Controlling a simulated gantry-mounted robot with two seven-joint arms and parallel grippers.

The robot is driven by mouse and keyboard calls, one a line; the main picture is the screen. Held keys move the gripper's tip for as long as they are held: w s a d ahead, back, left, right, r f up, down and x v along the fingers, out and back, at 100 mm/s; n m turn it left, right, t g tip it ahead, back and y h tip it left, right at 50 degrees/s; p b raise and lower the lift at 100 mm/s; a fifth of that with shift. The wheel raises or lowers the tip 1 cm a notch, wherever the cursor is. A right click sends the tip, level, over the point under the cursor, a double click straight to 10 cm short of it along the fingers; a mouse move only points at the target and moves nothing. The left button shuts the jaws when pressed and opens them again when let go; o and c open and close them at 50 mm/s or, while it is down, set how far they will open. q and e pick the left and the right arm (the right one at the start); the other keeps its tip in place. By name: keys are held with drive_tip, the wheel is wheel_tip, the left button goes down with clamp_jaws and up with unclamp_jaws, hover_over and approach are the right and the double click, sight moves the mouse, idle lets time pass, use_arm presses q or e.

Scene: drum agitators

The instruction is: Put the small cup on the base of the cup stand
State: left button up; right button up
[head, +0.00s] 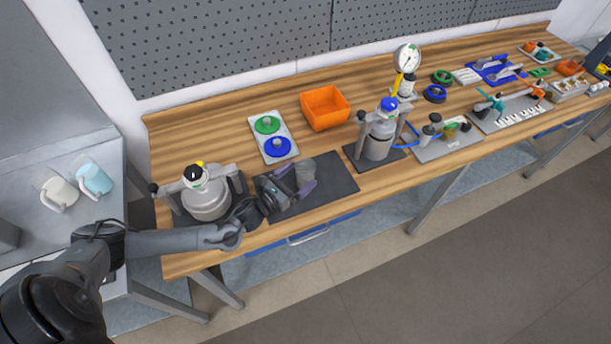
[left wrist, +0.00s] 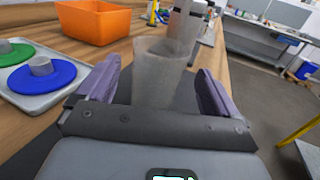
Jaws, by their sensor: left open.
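The small cup, a translucent grey beaker (head: 306,169), stands upright on a dark mat (head: 336,184). My left gripper (head: 300,183) is open close to it. In the left wrist view the cup (left wrist: 156,72) is between the two purple fingers, with a gap visible on either side. A stand with a silver vessel and blue knob (head: 380,137) is right of the mat on a dark base (head: 358,160). A similar stand with a silver vessel (head: 206,196) is at the left end of the bench. I cannot tell which one is the cup stand. My right gripper is not visible.
A tray (head: 258,129) with a green and a blue disc lies behind the mat. An orange bin (head: 325,108) stands beside it. A gauge (head: 407,58) rises behind the blue-knob stand. The right part of the mat is clear.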

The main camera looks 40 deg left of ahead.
sight(312, 165)
use_arm(q)
drive_tip(key=shift+w+d, duration=0.2)
drive_tip(key=shift+w, duration=2.4)
drive_tip(key=c, duration=1.1)
